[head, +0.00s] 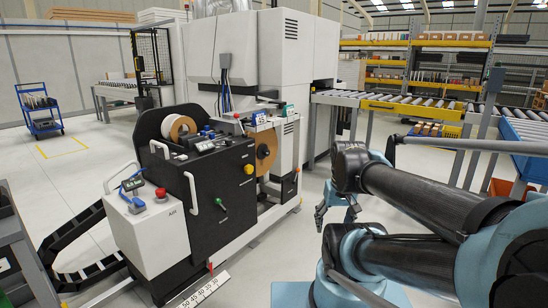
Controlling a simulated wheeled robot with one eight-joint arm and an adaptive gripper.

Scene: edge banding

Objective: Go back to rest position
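My arm reaches in from the right side of the head view, with its dark links and light blue joints folded in the foreground. My gripper (337,213) hangs below the far elbow, partly hidden by the arm. Its fingers point down and stand apart, with pale floor showing between them. I see nothing held in it. The edge banding machine (215,185) stands left of my gripper, with a clear stretch of floor between them.
A white control box (150,235) with a red button stands at the machine's front. A tape roll (266,152) hangs on the machine. A roller conveyor (400,105) runs behind my arm, with shelves (415,62) beyond. A blue cart (40,110) stands far left; floor around it is free.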

